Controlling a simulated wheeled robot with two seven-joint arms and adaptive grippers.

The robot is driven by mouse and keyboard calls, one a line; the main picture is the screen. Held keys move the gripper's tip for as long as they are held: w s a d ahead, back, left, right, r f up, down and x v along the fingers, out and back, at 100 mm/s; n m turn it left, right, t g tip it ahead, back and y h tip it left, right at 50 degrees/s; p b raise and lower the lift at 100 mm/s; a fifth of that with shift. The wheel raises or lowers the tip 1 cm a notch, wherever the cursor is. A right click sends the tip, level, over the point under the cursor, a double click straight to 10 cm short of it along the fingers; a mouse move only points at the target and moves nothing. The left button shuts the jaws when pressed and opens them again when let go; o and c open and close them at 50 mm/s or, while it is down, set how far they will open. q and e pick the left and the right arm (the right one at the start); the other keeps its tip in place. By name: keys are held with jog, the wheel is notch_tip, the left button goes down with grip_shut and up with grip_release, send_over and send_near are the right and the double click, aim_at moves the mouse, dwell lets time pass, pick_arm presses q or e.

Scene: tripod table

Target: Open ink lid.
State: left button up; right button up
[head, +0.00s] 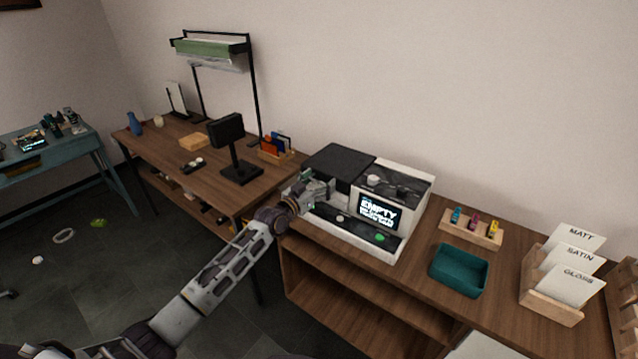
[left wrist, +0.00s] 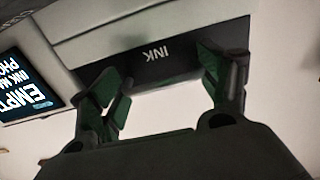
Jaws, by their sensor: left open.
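The printer (head: 350,238) stands on the wooden desk, with a lit screen (head: 379,212) reading EMPTY. A black cover (head: 338,162) lies flat on its top left. In the left wrist view, a dark panel (left wrist: 125,72) marked INK shows upside down, and it looks closed. My left gripper (head: 318,187) is at the printer's left front and hides part of it. In the left wrist view its two fingers (left wrist: 168,92) are spread apart with nothing between them, on either side of the INK label. I cannot tell whether they touch the panel. My right gripper is not in view.
Right of the printer stand a wooden holder (head: 468,236) with small coloured cartridges, a teal tray (head: 458,272) and a wooden rack (head: 549,301) of cards. At the left is another desk (head: 165,150) with a black stand (head: 240,172). Bare desk lies around the teal tray.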

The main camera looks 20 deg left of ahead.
pick_arm(q)
jog(key=shift+s, duration=0.1)
jog(key=c, duration=0.9)
grip_shut()
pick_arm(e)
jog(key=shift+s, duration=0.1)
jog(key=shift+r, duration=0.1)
pick_arm(q)
jog(key=shift+r, duration=0.25)
jog(key=shift+w, duration=0.2)
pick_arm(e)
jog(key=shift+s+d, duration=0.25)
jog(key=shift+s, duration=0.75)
pick_arm(q)
jog(key=shift+r+p, duration=0.15)
jog(key=shift+p, duration=0.15)
